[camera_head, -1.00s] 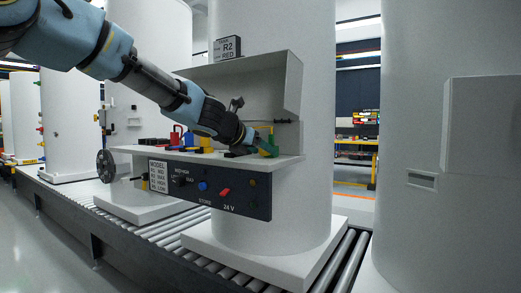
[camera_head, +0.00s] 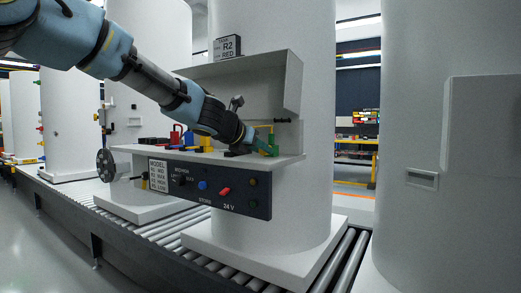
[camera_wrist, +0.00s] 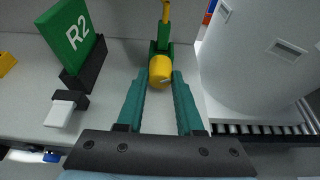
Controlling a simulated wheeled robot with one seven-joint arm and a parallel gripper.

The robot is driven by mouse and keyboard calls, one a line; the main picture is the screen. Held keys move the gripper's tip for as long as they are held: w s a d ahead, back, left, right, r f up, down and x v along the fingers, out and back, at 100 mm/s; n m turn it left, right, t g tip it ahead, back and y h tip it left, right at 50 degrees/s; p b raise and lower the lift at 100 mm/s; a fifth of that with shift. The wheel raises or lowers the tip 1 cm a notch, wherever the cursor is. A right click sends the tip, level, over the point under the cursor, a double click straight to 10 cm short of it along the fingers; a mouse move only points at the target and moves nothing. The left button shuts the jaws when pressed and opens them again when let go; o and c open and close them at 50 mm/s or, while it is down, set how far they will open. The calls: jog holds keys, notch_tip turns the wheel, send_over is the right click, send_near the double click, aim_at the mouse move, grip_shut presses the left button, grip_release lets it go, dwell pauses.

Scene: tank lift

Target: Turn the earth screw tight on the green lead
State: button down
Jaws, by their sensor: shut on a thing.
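A yellow round screw head (camera_wrist: 160,72) sits at the front of a small green block (camera_wrist: 162,47) in the wrist view. A green-and-yellow lead (camera_wrist: 166,14) rises from behind the block. My gripper (camera_wrist: 160,77) has its two teal fingers on either side of the yellow screw head, closed on it near the fingertips. In the head view my gripper (camera_head: 257,146) reaches over the right end of the white shelf (camera_head: 285,159), beside the green block (camera_head: 269,149). The screw head is hidden there, and how far it is turned cannot be told.
A green R2 sign (camera_wrist: 72,34) on a dark stand and a dark clip with a white tab (camera_wrist: 60,113) lie left of my fingers. A white tank (camera_wrist: 255,60) stands to the right. A white hood (camera_head: 245,68) overhangs the shelf; a black panel (camera_head: 210,186) hangs below.

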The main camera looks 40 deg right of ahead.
jog(key=shift+s+f+m+t+b, duration=0.15)
jog(key=shift+m+t+b, duration=0.15)
jog(key=shift+m+b, duration=0.25)
jog(key=shift+m+t+y, duration=0.3)
jog(key=shift+m, duration=0.25)
jog(key=c, duration=0.6)
grip_release()
jog(key=shift+o, duration=0.2)
jog(key=shift+a, duration=0.1)
jog(key=b+v, duration=0.1)
jog(key=v, duration=0.9)
jog(key=shift+a, duration=0.3)
jog(key=shift+s, duration=0.1)
